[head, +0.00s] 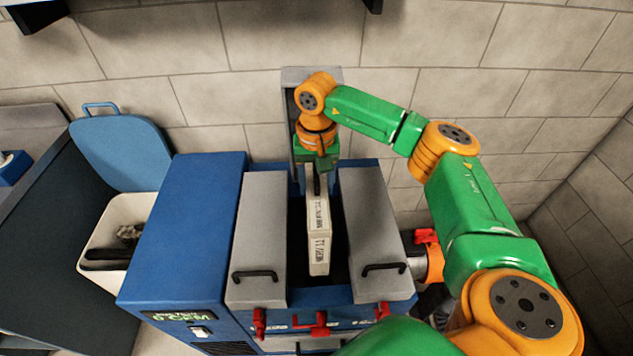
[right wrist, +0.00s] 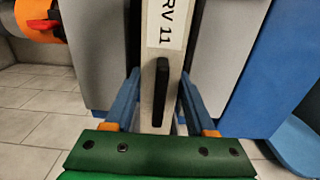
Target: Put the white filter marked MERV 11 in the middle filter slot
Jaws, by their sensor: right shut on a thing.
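The white filter (head: 319,225) has dark printed labels and a black handle (right wrist: 161,90). In the right wrist view, "RV 11" is readable on it. My right gripper (head: 317,172) is shut on the filter near its rear handle, with a blue finger on either side in the right wrist view (right wrist: 160,95). The filter lies lengthwise over or partly in the dark middle slot (head: 340,272) of the blue unit. I cannot tell how deep it sits. The slot's grey lid (head: 311,74) stands open at the back. My left gripper is out of view.
Grey lids with black handles cover the left slot (head: 259,230) and right slot (head: 374,232). Red latches (head: 319,325) line the front. A white bin (head: 105,245) and a blue lid (head: 125,150) stand left of the blue housing (head: 190,225). A tiled wall is close behind.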

